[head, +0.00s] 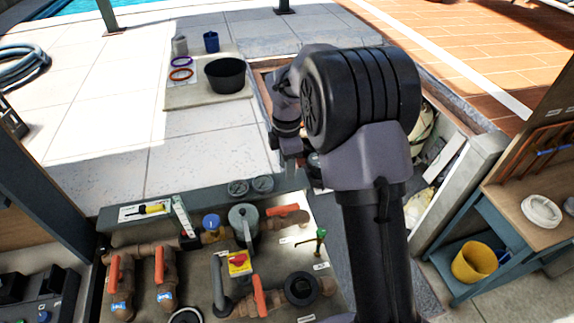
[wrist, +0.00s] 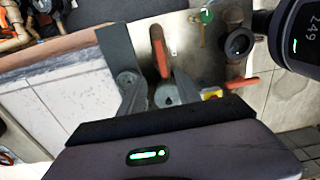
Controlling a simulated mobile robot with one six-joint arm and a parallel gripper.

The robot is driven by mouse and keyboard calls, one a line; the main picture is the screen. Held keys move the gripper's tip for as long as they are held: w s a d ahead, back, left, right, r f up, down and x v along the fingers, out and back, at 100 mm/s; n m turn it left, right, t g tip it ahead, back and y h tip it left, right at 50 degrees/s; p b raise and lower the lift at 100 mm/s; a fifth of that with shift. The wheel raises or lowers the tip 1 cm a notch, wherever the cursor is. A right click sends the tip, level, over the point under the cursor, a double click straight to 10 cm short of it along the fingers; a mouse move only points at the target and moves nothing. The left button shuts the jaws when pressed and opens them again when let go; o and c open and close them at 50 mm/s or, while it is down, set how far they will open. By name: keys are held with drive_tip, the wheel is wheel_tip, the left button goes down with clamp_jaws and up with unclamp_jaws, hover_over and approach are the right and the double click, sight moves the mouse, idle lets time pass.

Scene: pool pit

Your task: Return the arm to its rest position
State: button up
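My arm rises from the bottom of the head view and bends over at the top. My gripper (head: 291,160) is partly hidden behind the arm there, above the far edge of the valve panel. In the wrist view my gripper (wrist: 150,72) has its two dark fingers apart. Nothing is held between them. An orange valve handle (wrist: 160,52) and a grey round cap (wrist: 167,96) show beyond the gap, apart from the fingers.
The valve panel (head: 205,265) carries orange handles, gauges (head: 262,184) and a yellow-red switch (head: 240,262). A black bowl (head: 226,75) and a blue cup (head: 211,42) stand on a mat behind. On the right, a shelf unit (head: 470,225) holds a yellow bucket (head: 474,262).

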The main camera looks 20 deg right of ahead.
idle(0.3)
drive_tip(key=s+a+m+t+y+b, duration=0.1)
drive_tip(key=s+a+m+t+b, duration=0.1)
drive_tip(key=s+m+b, duration=0.6)
drive_tip(key=s+a+m+t+b, duration=0.2)
drive_tip(key=s+m+b, duration=0.3)
drive_tip(key=s+b, duration=0.35)
drive_tip(key=s+f+m+t+b, duration=0.1)
drive_tip(key=s+f+m+b, duration=0.2)
drive_tip(key=s, duration=0.3)
drive_tip(key=s+a+f+m+y+b, duration=0.1)
drive_tip(key=s+f+m+b, duration=0.2)
drive_tip(key=s+m, duration=0.3)
drive_tip(key=shift+s+a+f+m+t+b, duration=0.2)
drive_tip(key=shift+f+m+t+b, duration=0.1)
drive_tip(key=shift+f+t+b, duration=0.15)
